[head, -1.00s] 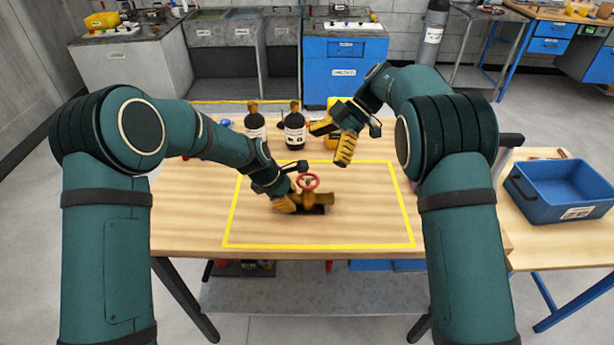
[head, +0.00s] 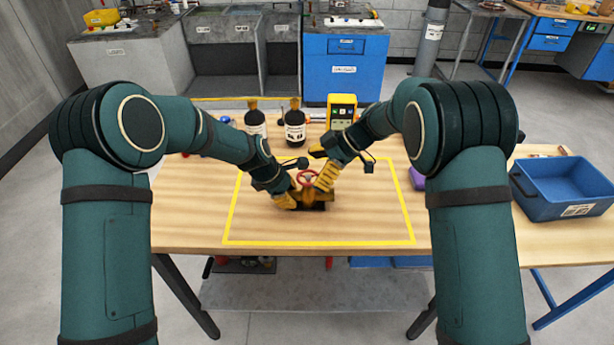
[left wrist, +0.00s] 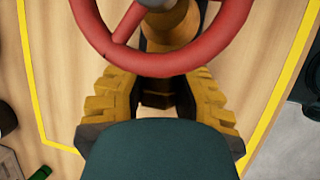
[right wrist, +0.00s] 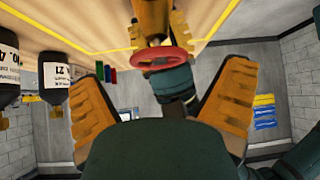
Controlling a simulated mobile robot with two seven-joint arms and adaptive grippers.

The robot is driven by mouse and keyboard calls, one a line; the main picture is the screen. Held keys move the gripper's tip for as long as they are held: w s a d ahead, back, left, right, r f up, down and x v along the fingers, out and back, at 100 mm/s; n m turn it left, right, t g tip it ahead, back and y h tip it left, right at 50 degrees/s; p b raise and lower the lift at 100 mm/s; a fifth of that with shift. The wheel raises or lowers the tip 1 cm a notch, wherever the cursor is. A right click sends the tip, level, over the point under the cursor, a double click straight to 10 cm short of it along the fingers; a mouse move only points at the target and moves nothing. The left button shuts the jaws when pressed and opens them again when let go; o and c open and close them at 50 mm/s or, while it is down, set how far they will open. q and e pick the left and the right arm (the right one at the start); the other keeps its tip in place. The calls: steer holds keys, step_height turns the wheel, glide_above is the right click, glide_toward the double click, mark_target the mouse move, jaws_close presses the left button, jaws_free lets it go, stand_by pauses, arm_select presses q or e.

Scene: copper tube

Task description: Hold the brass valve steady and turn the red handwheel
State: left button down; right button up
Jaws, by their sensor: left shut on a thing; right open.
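The brass valve (left wrist: 178,28) stands on the wooden table inside the yellow outline. Its red handwheel (head: 306,178) sits on top and also shows large in the left wrist view (left wrist: 160,62). My left gripper (head: 290,199) is low at the valve's left side, shut on the valve body; the wheel hides part of this grip. My right gripper (head: 324,180) is open, above and to the right of the valve. In the right wrist view the handwheel (right wrist: 163,58) lies between its spread fingers, with gaps on both sides and no clear contact.
Two dark bottles (head: 295,128) and a yellow device (head: 342,108) stand at the table's back. A purple object (head: 417,178) lies by the right arm. A blue bin (head: 565,190) is on the right side table. The outlined area's front is clear.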

steer(key=shift+x, duration=1.5)
steer(key=c, duration=1.2)
